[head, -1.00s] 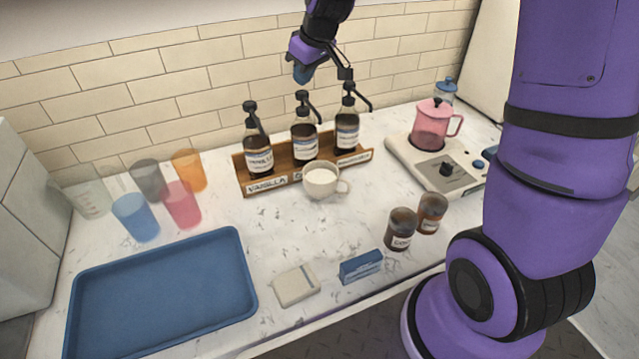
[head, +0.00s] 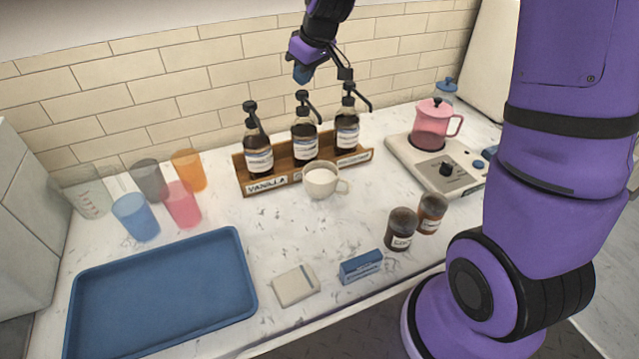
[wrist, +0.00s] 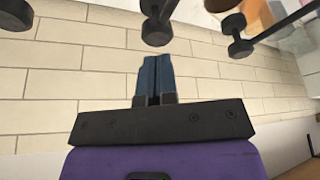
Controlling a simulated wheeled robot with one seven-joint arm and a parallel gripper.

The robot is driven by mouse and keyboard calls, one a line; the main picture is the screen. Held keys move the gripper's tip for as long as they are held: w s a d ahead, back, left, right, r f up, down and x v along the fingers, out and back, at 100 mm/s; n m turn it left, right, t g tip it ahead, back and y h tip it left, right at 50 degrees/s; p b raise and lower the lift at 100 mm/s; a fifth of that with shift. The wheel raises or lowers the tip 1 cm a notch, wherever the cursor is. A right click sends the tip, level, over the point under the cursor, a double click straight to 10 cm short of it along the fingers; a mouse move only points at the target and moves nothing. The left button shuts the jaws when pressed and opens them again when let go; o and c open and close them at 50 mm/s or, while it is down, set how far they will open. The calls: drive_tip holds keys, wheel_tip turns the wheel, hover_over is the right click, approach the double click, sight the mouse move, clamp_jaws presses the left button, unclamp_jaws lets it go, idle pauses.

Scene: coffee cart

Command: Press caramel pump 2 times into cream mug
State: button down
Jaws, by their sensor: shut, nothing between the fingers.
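The cream mug (head: 320,183) stands upright on the counter in front of the middle pump bottle. Three dark pump bottles stand in a wooden rack: the left one (head: 258,153) is labelled vanilla, and the middle bottle (head: 304,143) and right bottle (head: 347,133) have labels too small to read surely, so I cannot tell which is caramel. My gripper (head: 302,74) is above the middle bottle's pump, apart from it, shut and empty. In the wrist view its blue fingers (wrist: 155,78) are together, with black pump heads (wrist: 156,32) beyond them.
A pink press (head: 432,125) stands on a white appliance (head: 440,170) at the right. Several coloured cups (head: 183,205) and a blue tray (head: 160,290) are at the left. A tiled wall (head: 150,75) stands behind.

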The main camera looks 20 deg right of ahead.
sight(302, 92)
drive_tip(key=shift+f, duration=0.15)
drive_tip(key=shift+f, duration=1.4)
drive_tip(key=shift+r, duration=1.55)
drive_tip(key=shift+f, duration=0.2)
drive_tip(key=shift+f, duration=1.3)
drive_tip(key=shift+r, duration=1.5)
